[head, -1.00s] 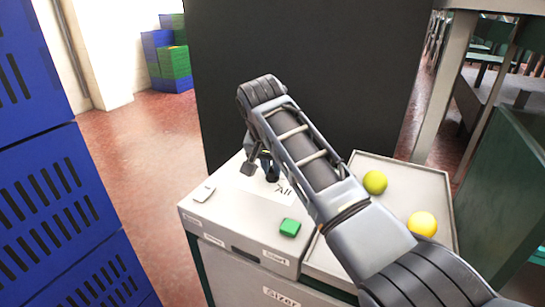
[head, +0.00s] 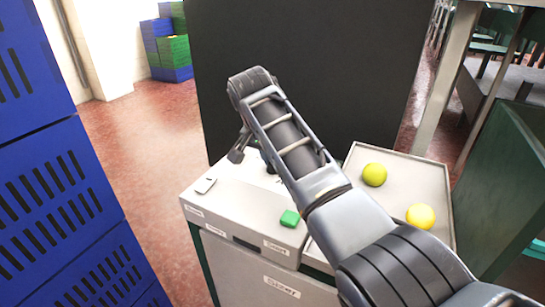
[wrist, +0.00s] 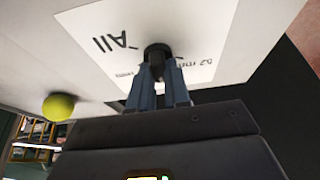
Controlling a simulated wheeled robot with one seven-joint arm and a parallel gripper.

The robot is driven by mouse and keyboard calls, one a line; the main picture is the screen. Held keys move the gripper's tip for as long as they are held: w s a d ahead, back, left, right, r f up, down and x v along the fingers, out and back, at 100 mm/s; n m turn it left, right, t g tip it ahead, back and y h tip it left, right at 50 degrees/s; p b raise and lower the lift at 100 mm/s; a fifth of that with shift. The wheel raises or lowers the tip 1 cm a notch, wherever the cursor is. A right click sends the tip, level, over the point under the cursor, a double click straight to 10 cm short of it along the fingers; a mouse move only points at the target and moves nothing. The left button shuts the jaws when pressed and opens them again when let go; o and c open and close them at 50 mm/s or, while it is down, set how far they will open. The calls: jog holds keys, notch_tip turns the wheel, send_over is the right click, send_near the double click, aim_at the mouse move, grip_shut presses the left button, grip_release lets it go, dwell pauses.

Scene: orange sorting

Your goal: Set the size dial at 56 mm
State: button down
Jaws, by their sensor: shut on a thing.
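The size dial (wrist: 157,52) is a small black knob on a white card (wrist: 95,38) on top of the sizer (head: 225,208). In the head view my arm hides most of the card and the fingers.
A green button (head: 290,218) and a small pale switch (head: 205,185) sit on the sizer's top. Blue crates (head: 60,190) stand at the left. A dark panel (head: 310,70) rises behind.

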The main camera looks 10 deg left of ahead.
aim_at(267, 178)
jog(key=c, duration=1.1)
grip_release()
jog(key=shift+b+v, duration=0.5)
jog(key=shift+v, duration=3.4)
